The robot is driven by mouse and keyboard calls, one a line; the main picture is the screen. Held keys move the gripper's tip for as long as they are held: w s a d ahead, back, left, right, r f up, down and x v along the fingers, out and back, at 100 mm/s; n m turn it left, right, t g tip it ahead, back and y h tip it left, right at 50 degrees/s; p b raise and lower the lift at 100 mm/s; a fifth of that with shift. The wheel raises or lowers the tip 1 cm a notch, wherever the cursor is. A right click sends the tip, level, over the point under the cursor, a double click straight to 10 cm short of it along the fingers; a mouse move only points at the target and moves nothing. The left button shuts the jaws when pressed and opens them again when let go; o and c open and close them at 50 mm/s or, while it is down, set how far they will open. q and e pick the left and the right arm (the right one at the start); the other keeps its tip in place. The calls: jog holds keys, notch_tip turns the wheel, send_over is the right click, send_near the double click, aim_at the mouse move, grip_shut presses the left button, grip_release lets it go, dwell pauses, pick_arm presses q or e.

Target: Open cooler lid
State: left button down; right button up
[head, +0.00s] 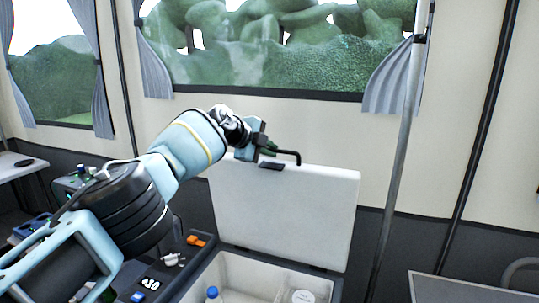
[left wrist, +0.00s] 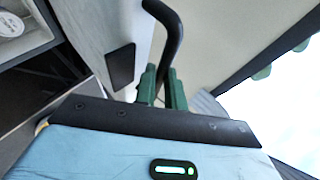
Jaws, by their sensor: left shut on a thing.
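The cooler's white lid (head: 285,210) stands raised, about upright, at the back of the cooler (head: 215,278), whose inside shows. A black bent handle (head: 290,153) sits at the lid's top edge. My left gripper (head: 266,148) is at that edge, shut on the handle. In the left wrist view the green fingers (left wrist: 163,90) are close together at the handle (left wrist: 174,35), with the lid (left wrist: 92,28) beside them. The exact contact is partly hidden. My right gripper is not in view.
A blue-capped bottle (head: 212,293) and a white round container (head: 302,296) are inside the cooler. A grey pole (head: 398,180) stands to the right. A counter with small items, including an orange one (head: 196,241), is left of the cooler. A grey table (head: 465,288) is at the lower right.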

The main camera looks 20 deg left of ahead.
pick_arm(q)
jog(key=shift+d+r, duration=0.15)
jog(key=shift+r, duration=0.1)
jog(key=c, duration=1.5)
grip_release()
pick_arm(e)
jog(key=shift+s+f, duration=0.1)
